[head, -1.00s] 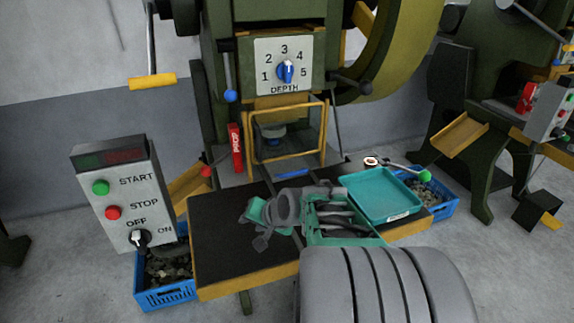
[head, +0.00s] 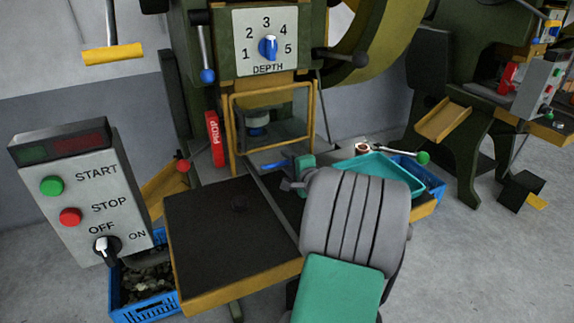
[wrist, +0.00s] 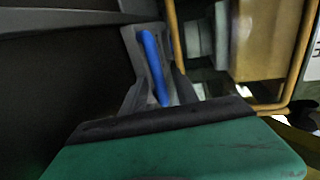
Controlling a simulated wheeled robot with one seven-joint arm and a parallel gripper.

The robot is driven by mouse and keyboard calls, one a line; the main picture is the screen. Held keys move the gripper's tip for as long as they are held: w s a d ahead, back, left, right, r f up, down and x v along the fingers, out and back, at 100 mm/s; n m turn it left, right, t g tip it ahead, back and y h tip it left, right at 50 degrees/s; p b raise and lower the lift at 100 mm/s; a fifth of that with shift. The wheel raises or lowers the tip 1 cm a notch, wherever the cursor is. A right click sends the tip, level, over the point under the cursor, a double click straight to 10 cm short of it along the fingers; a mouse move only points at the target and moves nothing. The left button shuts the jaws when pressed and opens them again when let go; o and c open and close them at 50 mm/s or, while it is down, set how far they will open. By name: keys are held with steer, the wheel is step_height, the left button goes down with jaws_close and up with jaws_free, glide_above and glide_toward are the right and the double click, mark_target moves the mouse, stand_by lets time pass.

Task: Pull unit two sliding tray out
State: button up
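A blue bar handle (head: 275,165), likely that of the sliding tray, shows at the foot of the caged press opening. My gripper (head: 290,184) is just right of and in front of the handle, partly hidden by my own arm. In the wrist view the dark grey fingers of my gripper (wrist: 157,98) lie either side of the bar's near end, with gaps visible. They look open, and I see no clear grip.
The press has a yellow-framed guard (head: 234,135) and a depth dial (head: 268,47). A control box (head: 80,190) stands at left. A teal tray (head: 375,172) sits at right, near a green-knobbed lever (head: 422,158).

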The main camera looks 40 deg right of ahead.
steer(key=shift+w, duration=0.25)
steer(key=shift+c, duration=0.6)
jaws_close()
steer(key=shift+f, duration=0.1)
stand_by(0.6)
